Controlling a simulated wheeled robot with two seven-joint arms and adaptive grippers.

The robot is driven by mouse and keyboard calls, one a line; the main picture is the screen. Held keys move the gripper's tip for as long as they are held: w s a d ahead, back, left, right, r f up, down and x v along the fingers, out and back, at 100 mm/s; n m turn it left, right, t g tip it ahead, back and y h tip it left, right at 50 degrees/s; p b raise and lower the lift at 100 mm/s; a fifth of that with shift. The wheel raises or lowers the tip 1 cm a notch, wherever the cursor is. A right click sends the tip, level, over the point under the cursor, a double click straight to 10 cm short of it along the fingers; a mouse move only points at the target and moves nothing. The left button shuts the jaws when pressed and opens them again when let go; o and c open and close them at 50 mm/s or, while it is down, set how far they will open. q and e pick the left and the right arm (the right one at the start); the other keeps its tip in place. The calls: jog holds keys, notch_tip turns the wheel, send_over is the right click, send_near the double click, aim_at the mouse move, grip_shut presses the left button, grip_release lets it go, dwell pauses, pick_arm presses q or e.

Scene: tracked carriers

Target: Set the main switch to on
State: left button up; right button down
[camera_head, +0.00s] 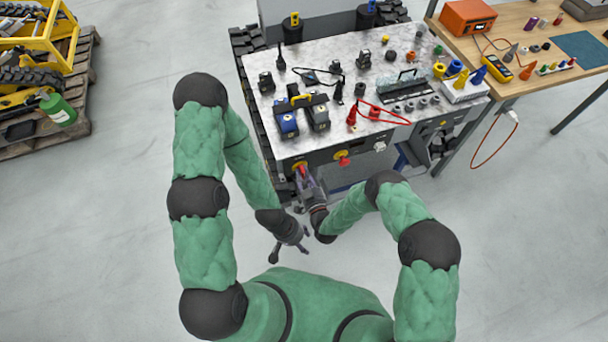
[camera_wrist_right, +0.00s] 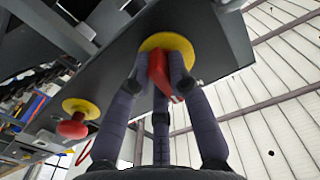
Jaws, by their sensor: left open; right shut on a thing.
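The main switch is a red handle on a round yellow plate (camera_head: 298,164) on the front panel of the carrier. In the right wrist view the red handle (camera_wrist_right: 159,72) stands between my right gripper's fingers, in front of the yellow plate (camera_wrist_right: 178,43), and points down and slightly right in the picture. My right gripper (camera_head: 305,183) is shut on this handle; its fingers (camera_wrist_right: 157,85) hide part of it. My left gripper (camera_head: 287,250) is open and empty, low in front of the carrier, apart from the switch.
A red mushroom button (camera_wrist_right: 72,127) on a yellow plate sits beside the switch; it also shows in the head view (camera_head: 342,158). The carrier's top (camera_head: 330,52) holds many small parts and a red cable (camera_head: 385,112). A wooden bench (camera_head: 520,20) stands at the right.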

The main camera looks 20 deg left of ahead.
aim_at(302, 173)
jog(key=m+b, duration=0.2)
jog(key=m, duration=0.2)
jog(key=shift+a+f, duration=0.1)
jog(key=shift+f, duration=0.05)
jog(key=m+b, duration=0.1)
jog(key=m, duration=0.3)
jog(key=shift+s+a+m+b, duration=0.1)
jog(key=shift+s+m+b, duration=0.05)
jog(key=shift+m+b, duration=0.2)
jog(key=m+b, duration=0.1)
jog(key=m, duration=0.2)
jog(key=shift+m, duration=0.25)
jog(key=m+b, duration=0.1)
jog(key=m, duration=0.3)
jog(key=shift+s+a, duration=0.1)
jog(key=shift+a, duration=0.05)
jog(key=shift+m, duration=0.3)
jog(key=c, duration=1.1)
grip_release()
jog(key=shift+c, duration=0.2)
jog(key=shift+r, duration=0.25)
jog(key=shift+r, duration=4.9)
